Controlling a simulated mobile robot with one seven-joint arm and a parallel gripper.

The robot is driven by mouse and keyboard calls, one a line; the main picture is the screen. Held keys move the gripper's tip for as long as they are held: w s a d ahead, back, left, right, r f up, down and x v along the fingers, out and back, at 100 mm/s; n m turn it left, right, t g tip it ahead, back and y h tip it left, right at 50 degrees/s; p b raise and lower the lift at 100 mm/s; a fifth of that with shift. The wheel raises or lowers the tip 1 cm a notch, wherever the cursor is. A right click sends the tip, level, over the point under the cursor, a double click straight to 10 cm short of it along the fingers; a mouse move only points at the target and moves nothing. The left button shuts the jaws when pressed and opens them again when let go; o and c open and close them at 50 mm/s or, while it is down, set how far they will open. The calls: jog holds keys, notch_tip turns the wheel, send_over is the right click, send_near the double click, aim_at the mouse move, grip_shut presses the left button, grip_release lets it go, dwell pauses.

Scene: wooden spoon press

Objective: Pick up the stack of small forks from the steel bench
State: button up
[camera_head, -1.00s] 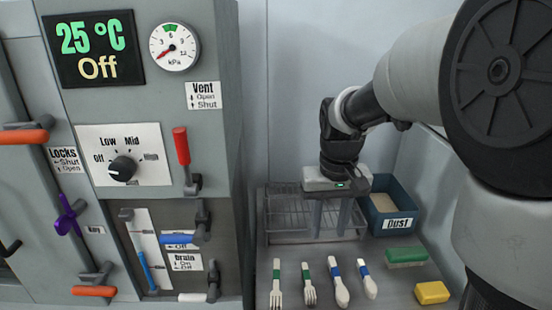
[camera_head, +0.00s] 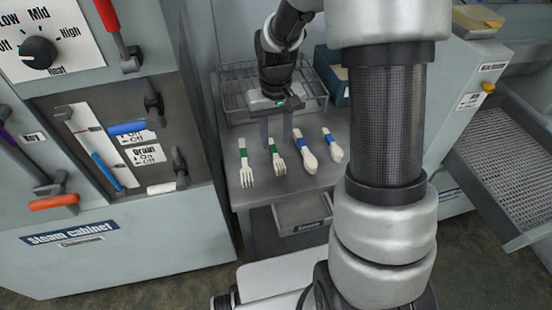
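Two sets of pale wooden forks with green bands lie on the steel bench (camera_head: 240,201), tines toward me. The shorter forks (camera_head: 277,158) are second from the left, and the longer forks (camera_head: 244,165) are left of them. I cannot tell how many lie in each stack. My gripper (camera_head: 276,144) points down with its two fingers apart and nothing held between them. Its fingers show on either side of the shorter forks' handle end. I cannot tell how far the fingertips are above the bench.
Blue-banded spoons (camera_head: 304,154) and more blue-banded spoons (camera_head: 333,147) lie right of the forks. A wire rack (camera_head: 235,97) and a blue bin (camera_head: 331,69) stand behind. The steam cabinet (camera_head: 110,240) is at left. The bench front is clear.

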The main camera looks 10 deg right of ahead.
aim_at(276, 155)
jog(key=f, duration=0.3)
jog(key=f+b, duration=0.1)
jog(key=f, duration=0.1)
jog(key=shift+s+f, duration=0.1)
jog(key=shift+s, duration=0.25)
jog(key=shift+c, duration=0.3)
grip_shut()
